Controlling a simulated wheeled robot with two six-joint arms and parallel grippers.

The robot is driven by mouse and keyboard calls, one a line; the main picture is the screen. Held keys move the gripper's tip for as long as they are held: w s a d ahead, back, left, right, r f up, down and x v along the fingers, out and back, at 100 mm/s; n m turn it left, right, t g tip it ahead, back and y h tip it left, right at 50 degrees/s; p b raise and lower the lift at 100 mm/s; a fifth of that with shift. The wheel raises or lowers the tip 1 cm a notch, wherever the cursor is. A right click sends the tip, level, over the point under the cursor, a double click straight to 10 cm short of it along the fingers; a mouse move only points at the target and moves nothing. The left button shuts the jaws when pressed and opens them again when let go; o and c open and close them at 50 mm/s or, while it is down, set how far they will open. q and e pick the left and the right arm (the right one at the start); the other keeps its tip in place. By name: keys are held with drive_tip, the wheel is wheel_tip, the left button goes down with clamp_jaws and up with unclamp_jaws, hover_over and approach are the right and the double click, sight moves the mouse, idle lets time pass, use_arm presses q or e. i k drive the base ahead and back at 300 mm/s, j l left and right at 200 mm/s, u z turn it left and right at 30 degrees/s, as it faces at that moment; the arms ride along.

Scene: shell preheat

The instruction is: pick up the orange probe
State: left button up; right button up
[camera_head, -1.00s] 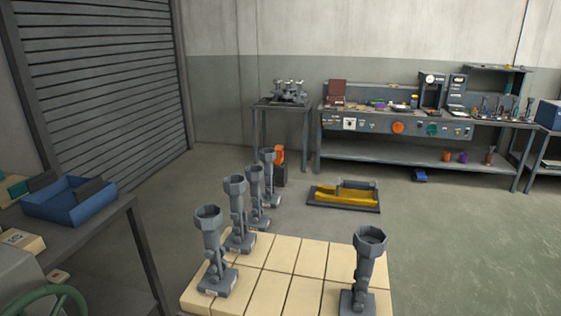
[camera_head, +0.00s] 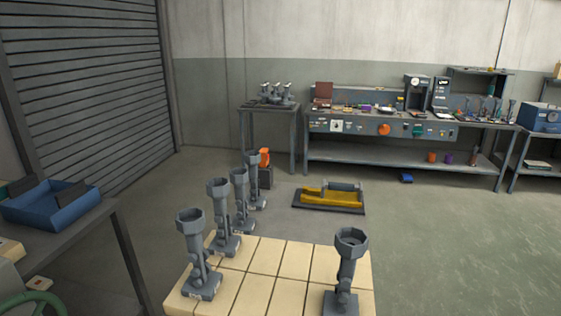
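I cannot pick out an orange probe for certain. An orange object (camera_head: 264,157) stands on or behind a dark block (camera_head: 265,178) on the floor, partly hidden by a grey stand. The back workbench (camera_head: 400,163) carries many small tools, too small to tell apart, and an orange round part (camera_head: 384,129) shows on its front panel. Neither of my grippers is in view.
A tan tiled table (camera_head: 262,270) stands close in front with several grey cup-topped stands, one at right (camera_head: 347,265). A yellow tray-like unit (camera_head: 330,198) lies on the floor. A blue bin (camera_head: 50,205) sits on the left bench. Floor at right is clear.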

sight(265, 152)
drive_tip(key=l+z, duration=0.5)
drive_tip(key=z, duration=0.2)
drive_tip(key=l+z, duration=0.3)
drive_tip(key=i+l+z, duration=0.4)
drive_tip(key=i+l, duration=0.65)
drive_tip(key=i+u, duration=1)
drive_tip(key=u, duration=0.15)
drive_tip(key=i+l+u, duration=0.25)
drive_tip(key=u, duration=0.15)
